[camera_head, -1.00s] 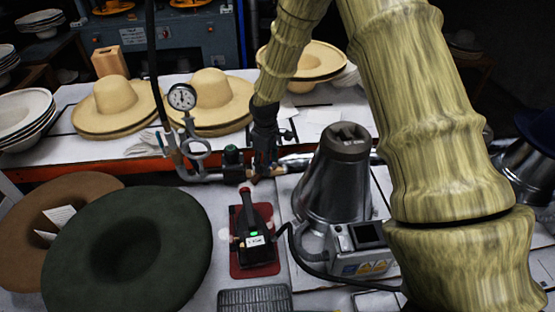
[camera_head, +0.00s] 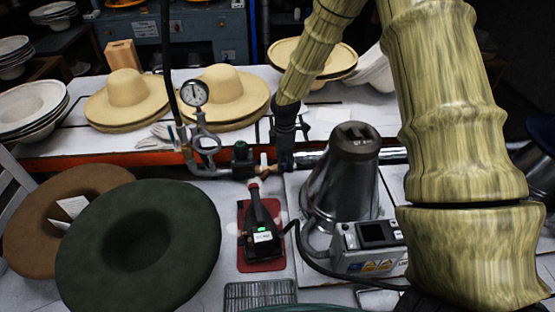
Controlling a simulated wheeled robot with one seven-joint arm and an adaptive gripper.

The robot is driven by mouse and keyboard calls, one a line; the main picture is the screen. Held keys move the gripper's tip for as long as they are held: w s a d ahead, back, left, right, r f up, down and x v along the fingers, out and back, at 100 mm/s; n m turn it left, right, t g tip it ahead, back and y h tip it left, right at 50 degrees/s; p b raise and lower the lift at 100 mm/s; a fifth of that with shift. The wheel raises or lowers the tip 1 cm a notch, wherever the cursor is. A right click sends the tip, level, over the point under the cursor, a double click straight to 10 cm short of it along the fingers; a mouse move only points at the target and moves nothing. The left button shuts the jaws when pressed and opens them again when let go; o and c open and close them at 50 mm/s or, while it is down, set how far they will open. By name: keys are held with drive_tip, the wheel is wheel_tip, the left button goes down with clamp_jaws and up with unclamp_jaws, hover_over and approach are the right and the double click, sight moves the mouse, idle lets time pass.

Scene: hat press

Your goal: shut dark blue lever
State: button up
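A metal pipe (camera_head: 213,171) with valve fittings runs along the front of the back table. My gripper (camera_head: 285,158) is dark and points down at the pipe, just right of the pale handle. Its fingers blend with the dark fittings, so I cannot tell whether they are open, shut or touching anything.
A pressure gauge (camera_head: 194,92) rises left of the valves. A metal cone-shaped steamer (camera_head: 345,180) stands close right. A black tool (camera_head: 262,229) lies on a red pad in front. A dark green hat (camera_head: 137,245) fills the left; pale hats (camera_head: 228,92) sit behind.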

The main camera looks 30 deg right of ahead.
sight(285, 163)
drive_tip(key=shift+w+d, duration=0.1)
drive_tip(key=shift+d, duration=0.1)
drive_tip(key=o, duration=1.5)
drive_tip(key=shift+w+f, duration=0.1)
drive_tip(key=shift+c, duration=0.2)
drive_tip(key=shift+a, duration=0.1)
drive_tip(key=shift+r, duration=0.2)
wheel_tip(285, 163, up, 12)
drive_tip(key=shift+f, duration=0.2)
